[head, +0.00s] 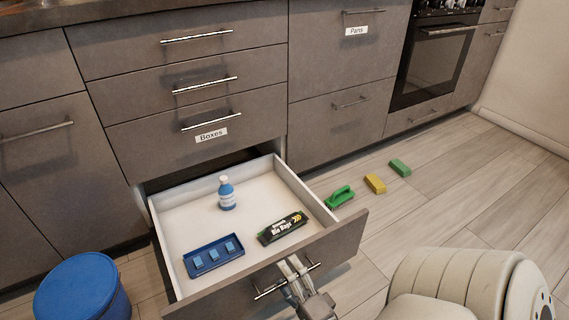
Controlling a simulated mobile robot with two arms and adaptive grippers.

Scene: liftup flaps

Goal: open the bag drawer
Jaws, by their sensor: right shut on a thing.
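The bag drawer (338,240), the bottom drawer of the grey cabinet, stands pulled out with its white inside showing. A black bin bags box (282,228) lies in its right front part. A blue bottle (226,194) stands upright near the back, and a blue tray (213,257) with small light-blue blocks lies at the front left. My right gripper (292,268) is at the drawer's front, shut on the bar handle (266,292). My left gripper is out of view.
Closed drawers are above, one labelled Boxes (211,135). A blue round bin (83,289) stands on the floor at left. A green brush (339,197), a yellow sponge (375,183) and a green sponge (400,167) lie on the floor at right. An oven (435,60) stands behind.

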